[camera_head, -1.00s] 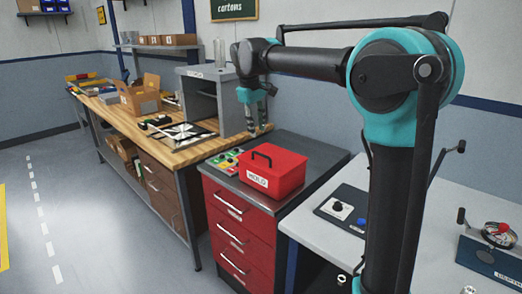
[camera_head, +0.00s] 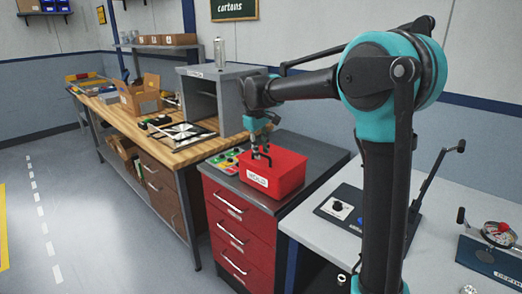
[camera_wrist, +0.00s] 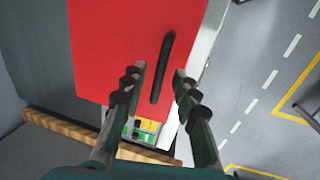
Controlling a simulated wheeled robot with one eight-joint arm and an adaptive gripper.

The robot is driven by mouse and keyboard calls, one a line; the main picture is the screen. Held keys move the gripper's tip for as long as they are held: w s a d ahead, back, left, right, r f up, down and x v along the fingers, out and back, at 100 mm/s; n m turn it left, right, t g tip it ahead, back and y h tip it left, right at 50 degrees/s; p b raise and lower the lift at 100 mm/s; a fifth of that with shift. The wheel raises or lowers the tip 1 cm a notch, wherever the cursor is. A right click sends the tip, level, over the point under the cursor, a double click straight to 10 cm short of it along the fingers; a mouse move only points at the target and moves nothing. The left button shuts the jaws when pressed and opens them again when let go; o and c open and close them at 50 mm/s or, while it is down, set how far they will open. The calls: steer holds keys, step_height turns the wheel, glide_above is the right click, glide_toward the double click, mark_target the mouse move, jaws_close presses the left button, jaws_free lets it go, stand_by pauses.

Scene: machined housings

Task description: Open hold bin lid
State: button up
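The red hold bin (camera_head: 287,177) stands on the grey top of a red drawer cabinet, with a white label reading HOLD on its front. Its lid (camera_wrist: 110,40) looks shut and carries a black bar handle (camera_wrist: 161,68). My gripper (camera_head: 261,157) is over the lid at the handle, pointing down. In the wrist view my gripper (camera_wrist: 158,72) is open, with one finger on each side of the handle's near end. The fingers look apart from the handle. In the head view the gripper hides part of the handle.
A panel with coloured buttons (camera_head: 226,160) lies left of the bin on the cabinet top (camera_head: 232,183). A grey open box (camera_head: 200,95) stands on the wooden bench behind. A white table (camera_head: 320,232) with devices is at the right.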

mark_target(267, 160)
jaws_close()
steer(key=shift+w+d+r+g+y, duration=0.2)
steer(key=shift+w+r+g+y, duration=0.1)
steer(key=shift+r, duration=0.3)
steer(key=w+d+r+g+y, duration=0.1)
steer(key=w+d+r+g, duration=0.1)
steer(key=w+d+r, duration=0.8)
steer(key=w+d+f+g+y, duration=0.2)
steer(key=w+d+g+y, duration=0.2)
steer(key=w, duration=0.4)
steer(key=shift+d, duration=0.2)
